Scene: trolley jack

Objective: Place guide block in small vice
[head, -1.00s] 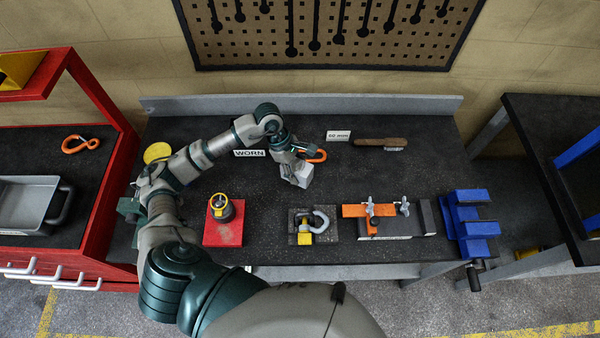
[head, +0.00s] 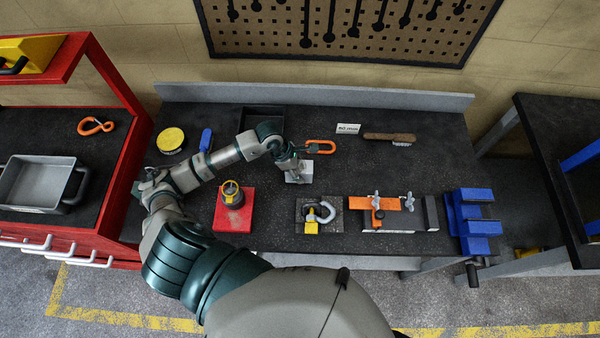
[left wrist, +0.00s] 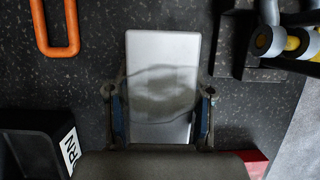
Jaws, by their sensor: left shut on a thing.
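A silver-grey rectangular block, which looks like the guide block (head: 300,174), is in my left gripper (head: 296,168) near the middle of the bench. In the left wrist view the smooth block (left wrist: 162,75) extends ahead between the two blue-padded fingers (left wrist: 160,118), shut on its sides. I cannot tell whether its underside touches the bench. The small blue vice (head: 470,218) stands at the bench's right end, its jaws apart with nothing visible between them. My left gripper is well to the left of it. My right gripper is not in view.
An orange link (head: 320,147) lies close behind the block. A shackle on a dark plate (head: 307,207) and an orange clamped fixture (head: 375,204) lie between block and vice. A red block (head: 233,217) and black tray (head: 247,113) are nearby.

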